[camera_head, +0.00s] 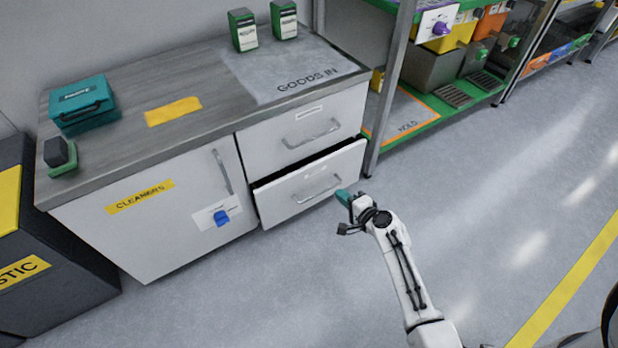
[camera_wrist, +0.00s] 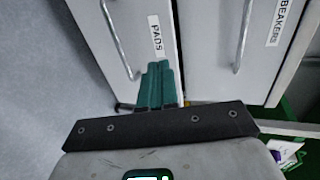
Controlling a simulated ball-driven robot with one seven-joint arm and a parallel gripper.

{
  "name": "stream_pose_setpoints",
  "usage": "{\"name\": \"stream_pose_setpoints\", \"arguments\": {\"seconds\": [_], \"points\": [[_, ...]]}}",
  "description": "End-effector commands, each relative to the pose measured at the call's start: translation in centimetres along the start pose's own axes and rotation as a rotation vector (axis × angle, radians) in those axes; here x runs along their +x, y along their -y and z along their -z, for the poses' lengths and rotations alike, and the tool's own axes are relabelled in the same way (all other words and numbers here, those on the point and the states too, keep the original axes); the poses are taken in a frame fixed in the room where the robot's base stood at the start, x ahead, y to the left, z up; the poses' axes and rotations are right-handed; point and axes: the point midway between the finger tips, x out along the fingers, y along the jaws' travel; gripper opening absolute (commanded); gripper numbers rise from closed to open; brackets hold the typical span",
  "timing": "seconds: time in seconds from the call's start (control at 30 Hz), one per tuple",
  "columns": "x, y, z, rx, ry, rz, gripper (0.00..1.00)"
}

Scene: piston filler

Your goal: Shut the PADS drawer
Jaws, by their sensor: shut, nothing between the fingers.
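The PADS drawer (camera_head: 283,203) is the lower white drawer of the bench cabinet. It stands partly open, with a dark gap along its top edge. It also shows in the wrist view (camera_wrist: 132,30), with its PADS label (camera_wrist: 156,37) and bar handle (camera_wrist: 118,42). My gripper (camera_head: 343,197) is shut and empty, its teal fingers near the drawer front's right end. In the wrist view the fingertips (camera_wrist: 158,66) point at the front beside the label. I cannot tell whether they touch it.
The BEAKERS drawer (camera_head: 268,150) above looks shut. The CLEANERS door (camera_head: 135,225) to the left is shut, with a blue knob (camera_head: 221,218) on it. A shelf rack (camera_head: 376,95) stands right of the cabinet. The floor (camera_head: 480,200) in front is clear.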

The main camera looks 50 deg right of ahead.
Motion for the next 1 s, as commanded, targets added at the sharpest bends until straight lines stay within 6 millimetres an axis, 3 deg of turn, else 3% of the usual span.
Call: {"name": "stream_pose_setpoints", "arguments": {"seconds": [0.6, 0.8, 1.0], "points": [[11.0, 0.4, -0.1, -0.008, 0.004, 0.001, 0.0], [12.9, 1.1, -0.2, -0.007, 0.005, 0.0, 0.0], [13.3, 1.3, -0.2, -0.008, 0.004, 0.0, 0.0]]}}
